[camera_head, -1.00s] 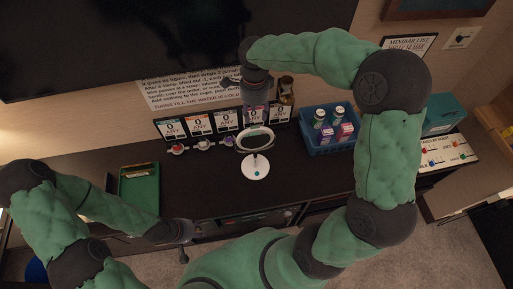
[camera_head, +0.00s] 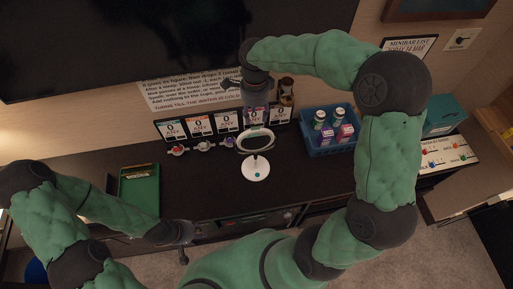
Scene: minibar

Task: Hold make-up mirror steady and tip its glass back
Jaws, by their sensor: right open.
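The make-up mirror (camera_head: 256,167) stands upright on the dark counter, with a round white base and an oval glass in a pale frame, its glass tilted well back. My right gripper (camera_head: 243,97) hangs behind and above the mirror, near the wall sign, open and apart from it. My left gripper (camera_head: 184,246) is low at the counter's front edge, left of the mirror and away from it; its fingers are too small and dark to read.
A row of cards (camera_head: 199,126) stands behind the mirror. A blue basket (camera_head: 330,146) with bottles and boxes is on the right, a green tray (camera_head: 139,188) on the left. An hourglass-like item (camera_head: 286,90) stands behind.

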